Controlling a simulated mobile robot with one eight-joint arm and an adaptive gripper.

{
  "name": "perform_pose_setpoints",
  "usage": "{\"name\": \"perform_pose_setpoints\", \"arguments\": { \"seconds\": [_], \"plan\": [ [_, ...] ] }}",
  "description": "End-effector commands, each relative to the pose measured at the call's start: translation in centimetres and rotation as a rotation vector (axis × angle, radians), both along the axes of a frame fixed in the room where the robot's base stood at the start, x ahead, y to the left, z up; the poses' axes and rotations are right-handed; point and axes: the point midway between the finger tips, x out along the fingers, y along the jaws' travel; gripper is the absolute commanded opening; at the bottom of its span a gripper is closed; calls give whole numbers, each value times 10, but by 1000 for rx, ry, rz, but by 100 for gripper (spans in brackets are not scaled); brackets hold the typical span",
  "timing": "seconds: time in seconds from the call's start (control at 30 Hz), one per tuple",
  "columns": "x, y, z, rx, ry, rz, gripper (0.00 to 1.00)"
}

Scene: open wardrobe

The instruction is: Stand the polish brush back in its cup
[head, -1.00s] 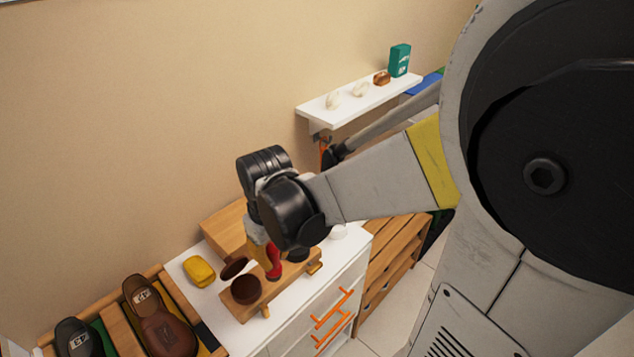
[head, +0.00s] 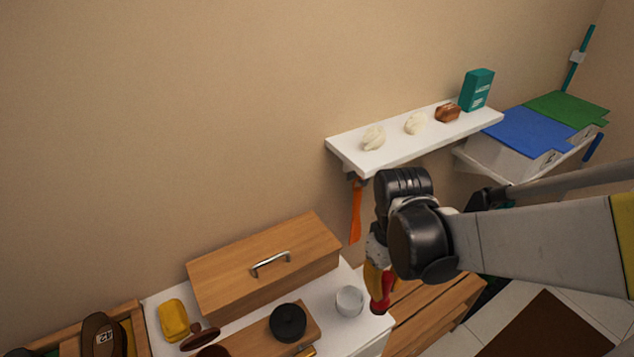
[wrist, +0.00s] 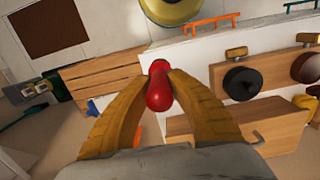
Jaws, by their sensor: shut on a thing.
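My gripper (head: 376,278) is shut on a red-handled piece, which I take to be the polish brush (head: 381,303). In the wrist view the yellow fingers of my gripper (wrist: 159,78) pinch the brush (wrist: 158,92), seen nearly end-on as a rounded red shape. Its far end is not clear. The small white cup (head: 349,301) stands upright on the white cabinet top, near its right end. The gripper and brush appear just right of the cup in the head view, apart from it. I cannot make out the cup in the wrist view.
A wooden box with a metal handle (head: 262,264) stands behind the cup. A black tin (head: 287,322) sits on a wooden stand, with a yellow sponge (head: 173,320) to the left. An orange shoehorn-like piece (head: 355,212) hangs below the white wall shelf (head: 375,161).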

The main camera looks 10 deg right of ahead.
Motion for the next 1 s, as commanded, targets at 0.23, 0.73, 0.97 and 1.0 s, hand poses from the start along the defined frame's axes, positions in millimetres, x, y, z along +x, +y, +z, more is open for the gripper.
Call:
{"name": "perform_pose_setpoints", "arguments": {
  "seconds": [0.23,0.73,0.97,1.0],
  "plan": [
    [51,29,-39,0,0,3,0],
    [68,39,-86,0,0,-1,0],
    [68,38,-87,0,0,-1,0],
    [68,38,-87,0,0,-1,0]
  ]
}}
